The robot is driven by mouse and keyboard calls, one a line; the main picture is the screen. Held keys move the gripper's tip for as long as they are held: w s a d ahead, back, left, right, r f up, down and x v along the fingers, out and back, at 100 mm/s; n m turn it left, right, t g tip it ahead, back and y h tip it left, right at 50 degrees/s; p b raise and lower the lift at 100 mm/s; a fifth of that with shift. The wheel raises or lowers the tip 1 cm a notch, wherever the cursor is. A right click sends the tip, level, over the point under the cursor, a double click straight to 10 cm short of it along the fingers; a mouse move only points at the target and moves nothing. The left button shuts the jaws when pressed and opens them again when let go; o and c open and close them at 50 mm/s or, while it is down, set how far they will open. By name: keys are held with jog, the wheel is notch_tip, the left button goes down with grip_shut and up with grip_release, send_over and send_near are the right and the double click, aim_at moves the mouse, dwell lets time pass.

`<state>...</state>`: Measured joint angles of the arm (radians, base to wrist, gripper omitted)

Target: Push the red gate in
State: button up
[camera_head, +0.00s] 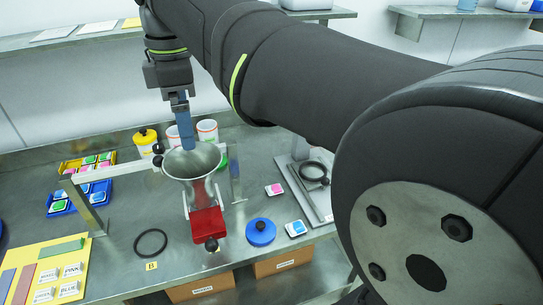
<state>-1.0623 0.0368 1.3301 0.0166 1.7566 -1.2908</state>
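The red gate (207,222) sits below and in front of a metal funnel (192,162), sticking out toward the table's front edge. A black knob (211,244) is on its front end. Pale rails run along its sides up toward the funnel. My gripper (187,146) points down at the funnel's mouth, above and behind the gate and apart from it. A narrow blue part is at its lower end. I cannot tell whether this is the fingers or something held, nor whether the fingers are open.
A metal frame (99,220) carries the funnel. A black ring (151,243) lies left of the gate, and a blue lid (261,232) lies to its right. White and yellow jars (145,140) stand behind. A yellow board (45,270) lies at front left. Table is clear just before the gate.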

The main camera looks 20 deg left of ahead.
jog(key=shift+r, duration=0.6)
jog(key=shift+c, duration=0.2)
